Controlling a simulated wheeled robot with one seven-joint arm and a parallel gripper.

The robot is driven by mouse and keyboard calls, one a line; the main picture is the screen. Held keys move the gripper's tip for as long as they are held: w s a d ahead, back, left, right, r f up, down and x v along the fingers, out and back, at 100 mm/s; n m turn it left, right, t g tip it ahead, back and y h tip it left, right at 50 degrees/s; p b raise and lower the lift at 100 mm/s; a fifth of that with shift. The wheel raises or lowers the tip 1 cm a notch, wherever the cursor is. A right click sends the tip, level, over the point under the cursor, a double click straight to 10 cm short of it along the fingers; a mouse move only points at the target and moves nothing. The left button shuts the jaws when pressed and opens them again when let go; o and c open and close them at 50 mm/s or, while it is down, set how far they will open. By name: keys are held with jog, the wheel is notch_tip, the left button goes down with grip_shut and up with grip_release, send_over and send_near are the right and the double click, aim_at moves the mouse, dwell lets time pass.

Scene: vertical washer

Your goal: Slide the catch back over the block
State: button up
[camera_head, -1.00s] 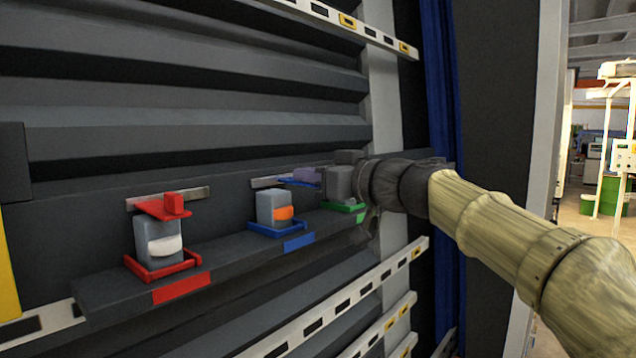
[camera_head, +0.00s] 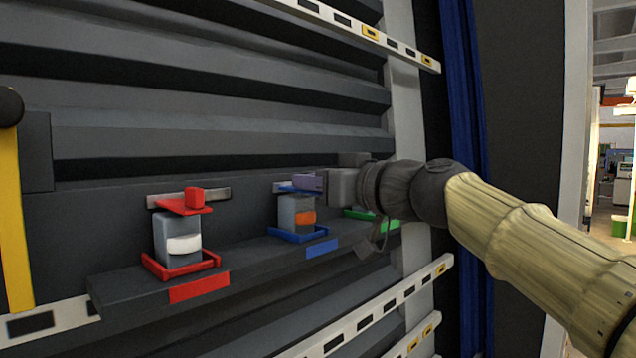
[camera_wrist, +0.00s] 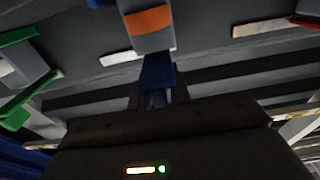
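The blue catch (camera_head: 288,189) sits on its rail at the middle station of the shelf. In the head view it lies above the grey block with the orange band (camera_head: 297,213), which stands in a blue tray (camera_head: 300,238). My gripper (camera_head: 318,183) reaches in from the right at the catch's height. In the wrist view a blue part of the catch (camera_wrist: 157,70) runs between my dark gripper fingers (camera_wrist: 157,99), in line with the orange-banded block (camera_wrist: 147,20). Whether the fingers press on it is hidden.
A red catch (camera_head: 185,207) lies over a white-banded block (camera_head: 180,240) at the left station. A green tray (camera_head: 388,222) is at the right, partly behind my gripper. The dark shelf (camera_head: 125,290) runs beneath. Rails (camera_head: 345,325) lie below.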

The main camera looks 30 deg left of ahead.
jog(key=shift+o, duration=1)
jog(key=shift+d, duration=0.1)
jog(key=shift+d+f+b, duration=0.1)
jog(key=shift+d+b, duration=0.15)
jog(key=shift+b, duration=0.15)
jog(key=b+v, duration=1)
jog(key=v, duration=0.6)
jog(key=shift+s+d, duration=0.2)
jog(key=shift+d, duration=0.15)
